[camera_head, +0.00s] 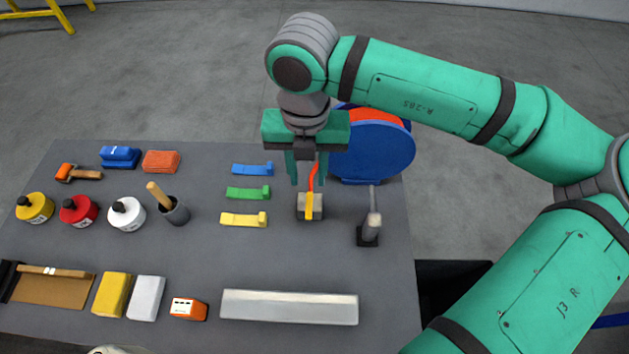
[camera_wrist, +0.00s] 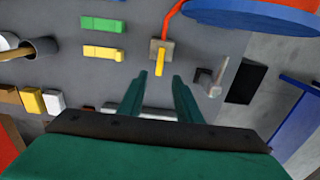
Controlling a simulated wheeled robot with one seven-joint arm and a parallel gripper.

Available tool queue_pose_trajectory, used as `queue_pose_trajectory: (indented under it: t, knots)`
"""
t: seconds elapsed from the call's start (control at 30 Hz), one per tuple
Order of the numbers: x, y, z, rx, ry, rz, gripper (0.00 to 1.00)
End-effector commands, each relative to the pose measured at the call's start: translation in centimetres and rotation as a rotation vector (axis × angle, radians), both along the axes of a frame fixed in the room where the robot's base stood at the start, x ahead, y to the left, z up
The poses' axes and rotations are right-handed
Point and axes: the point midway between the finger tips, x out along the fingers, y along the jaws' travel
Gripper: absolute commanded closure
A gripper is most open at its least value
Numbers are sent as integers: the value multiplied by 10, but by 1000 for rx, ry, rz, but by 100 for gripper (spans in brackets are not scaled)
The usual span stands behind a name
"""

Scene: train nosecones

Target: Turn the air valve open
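The air valve is a small beige block (camera_head: 303,213) with a yellow lever (camera_head: 310,204) on top. An orange-red hose (camera_head: 314,175) runs from its back side toward the blue reel. The lever lies roughly in line with the hose, pointing toward the table's front. In the wrist view the yellow lever (camera_wrist: 160,67) points down the picture, toward my fingers. My gripper (camera_head: 307,182) is above and behind the valve in the head view. Its two fingers (camera_wrist: 160,77) are apart, with nothing between them. They appear clear of the lever, though the exact height gap is hard to judge.
A blue hose reel (camera_head: 372,152) stands behind and right of the valve. An upright grey tool (camera_head: 372,228) in a dark base stands to the right. Blue, green and yellow clips (camera_head: 244,220) lie left. A long metal bar (camera_head: 289,307) lies in front, with clear table between.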

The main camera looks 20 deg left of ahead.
Motion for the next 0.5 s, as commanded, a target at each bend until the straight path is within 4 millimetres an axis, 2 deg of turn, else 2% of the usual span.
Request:
queue_pose_trajectory:
  t: [0.17, 0.5]
  knots:
    - [0, -1, -19, 1, 3, -2, 69]
    - [-1, -2, -78, 1, 4, -3, 69]
